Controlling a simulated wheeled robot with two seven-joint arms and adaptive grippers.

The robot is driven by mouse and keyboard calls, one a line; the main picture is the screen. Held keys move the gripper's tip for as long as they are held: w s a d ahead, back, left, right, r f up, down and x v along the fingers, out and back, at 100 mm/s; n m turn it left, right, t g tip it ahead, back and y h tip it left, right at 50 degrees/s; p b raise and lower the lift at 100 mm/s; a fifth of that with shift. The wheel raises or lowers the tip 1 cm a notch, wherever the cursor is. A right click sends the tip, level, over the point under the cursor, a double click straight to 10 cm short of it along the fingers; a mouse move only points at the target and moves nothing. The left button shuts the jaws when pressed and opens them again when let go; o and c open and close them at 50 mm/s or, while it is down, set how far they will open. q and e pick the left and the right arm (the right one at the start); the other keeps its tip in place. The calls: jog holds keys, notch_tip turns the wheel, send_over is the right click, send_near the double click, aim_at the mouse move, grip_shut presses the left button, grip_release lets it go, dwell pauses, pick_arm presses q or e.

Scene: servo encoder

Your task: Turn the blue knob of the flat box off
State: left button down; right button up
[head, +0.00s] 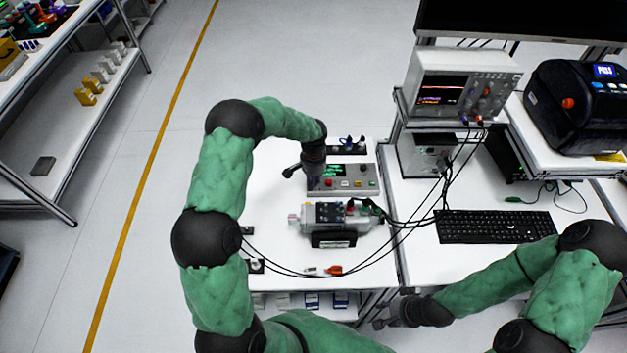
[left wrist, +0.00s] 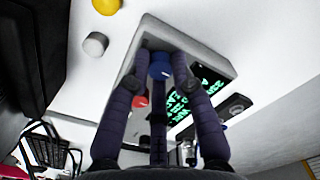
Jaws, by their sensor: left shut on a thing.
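The flat box (head: 361,173) is light grey and lies on the white table, with a green-lit display and small red controls. In the left wrist view the flat box (left wrist: 192,42) shows the blue knob (left wrist: 160,67) near one end, with a pale line on its top. In the head view my left wrist (head: 313,168) hides the knob. My right gripper (head: 388,316) is low, near the table's front edge, away from the box; its fingers are unclear.
A grey motor-like device (head: 335,214) with black cables stands just in front of the box. A black block with blue parts (head: 347,146) lies behind it. A keyboard (head: 495,227), an oscilloscope (head: 460,85) and a black printer (head: 580,105) are to the right.

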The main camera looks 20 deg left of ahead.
dwell(0.3)
pick_arm(q)
jog(key=c, duration=1.1)
grip_release()
jog(key=shift+o, duration=0.2)
notch_tip(320, 180, up, 12)
